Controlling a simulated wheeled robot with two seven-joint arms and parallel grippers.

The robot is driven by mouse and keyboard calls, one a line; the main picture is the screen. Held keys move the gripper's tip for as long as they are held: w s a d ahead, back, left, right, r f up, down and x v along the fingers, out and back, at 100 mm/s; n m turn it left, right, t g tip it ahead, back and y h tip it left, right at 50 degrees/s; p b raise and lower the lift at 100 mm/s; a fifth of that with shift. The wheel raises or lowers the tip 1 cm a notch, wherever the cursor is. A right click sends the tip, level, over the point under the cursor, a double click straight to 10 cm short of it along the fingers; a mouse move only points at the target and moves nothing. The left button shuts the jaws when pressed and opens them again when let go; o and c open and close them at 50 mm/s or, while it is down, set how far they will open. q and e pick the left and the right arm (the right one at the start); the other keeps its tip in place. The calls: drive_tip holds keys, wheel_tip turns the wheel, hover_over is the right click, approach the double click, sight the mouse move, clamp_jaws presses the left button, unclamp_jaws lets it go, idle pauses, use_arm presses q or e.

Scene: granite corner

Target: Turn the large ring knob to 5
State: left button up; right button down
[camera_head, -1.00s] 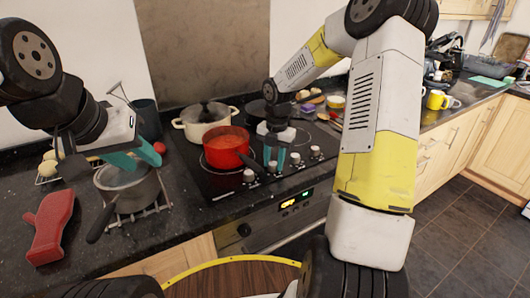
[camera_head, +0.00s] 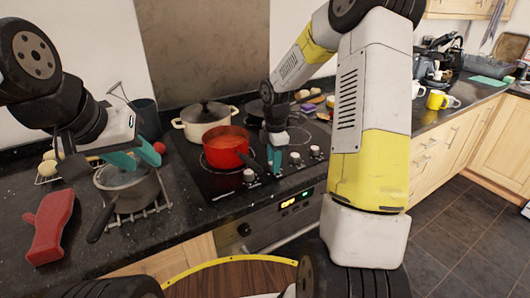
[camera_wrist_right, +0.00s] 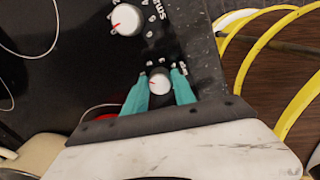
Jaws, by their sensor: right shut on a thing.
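The cooktop's front-right area holds a row of white knobs, with one knob (camera_head: 249,175) at the left and others (camera_head: 295,158) to the right. My right gripper (camera_head: 274,161) is down at this row, between them. In the right wrist view its teal fingers are shut on a small white knob (camera_wrist_right: 159,83) with a red mark, one finger on each side. Another white knob (camera_wrist_right: 126,20) with a red pointer stands apart, beside printed marks. I cannot read which setting the held knob points to. My left gripper (camera_head: 136,157) is open and empty above the grey saucepan.
A red pot (camera_head: 226,147) stands on the cooktop just left of my right gripper, its handle reaching toward it. The grey saucepan (camera_head: 127,187) sits on a rack at the left, beside a red mitt (camera_head: 49,227).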

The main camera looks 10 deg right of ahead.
drive_tip(key=m, duration=0.7)
drive_tip(key=shift+a, duration=0.1)
drive_tip(key=m, duration=0.8)
drive_tip(key=shift+a+h, duration=0.1)
drive_tip(key=shift+h, duration=0.2)
drive_tip(key=m, duration=0.4)
drive_tip(key=shift+g, duration=0.3)
drive_tip(key=m, duration=0.3)
drive_tip(key=shift+m, duration=0.4)
drive_tip(key=m, duration=0.4)
drive_tip(key=shift+w+a, duration=0.1)
drive_tip(key=shift+m, duration=1.7)
